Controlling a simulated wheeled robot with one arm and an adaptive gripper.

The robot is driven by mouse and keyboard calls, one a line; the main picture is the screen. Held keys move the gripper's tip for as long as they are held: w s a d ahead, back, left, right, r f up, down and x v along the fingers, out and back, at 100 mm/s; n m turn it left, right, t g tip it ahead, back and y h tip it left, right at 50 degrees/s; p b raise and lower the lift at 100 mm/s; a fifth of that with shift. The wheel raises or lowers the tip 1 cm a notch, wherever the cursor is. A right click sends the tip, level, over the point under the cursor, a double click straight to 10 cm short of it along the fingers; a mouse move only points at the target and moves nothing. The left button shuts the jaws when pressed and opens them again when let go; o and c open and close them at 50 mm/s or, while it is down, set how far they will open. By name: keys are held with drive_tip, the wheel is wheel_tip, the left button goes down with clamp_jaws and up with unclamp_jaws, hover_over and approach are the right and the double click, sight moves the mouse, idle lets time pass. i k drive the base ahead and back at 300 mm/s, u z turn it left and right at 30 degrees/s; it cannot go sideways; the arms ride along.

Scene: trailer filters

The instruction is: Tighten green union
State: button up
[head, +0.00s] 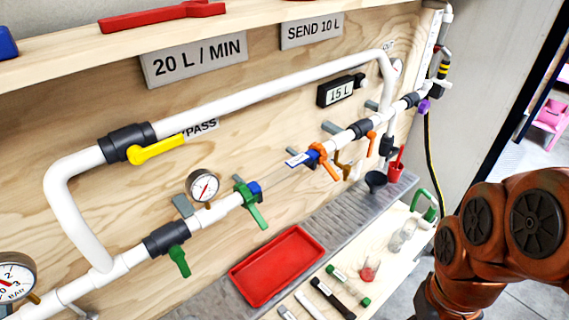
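The green union (246,192) sits on the lower white pipe run in the head view. It is a green collar with a green handle-like tab (258,214) hanging down and to the right. I cannot tell from this view whether the union is tight or loose. My gripper is out of view; only orange links of my arm show at the lower right, apart from the pipes.
A green-handled valve (178,261), gauge (203,186) and yellow-handled bypass valve (155,149) are nearby. A red tray (278,266) sits below on a grey ledge, with small parts (369,270) on the board in front.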

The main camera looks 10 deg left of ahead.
sight(249, 200)
drive_tip(key=u, duration=0.1)
drive_tip(key=k, duration=0.35)
drive_tip(key=u, duration=2.15)
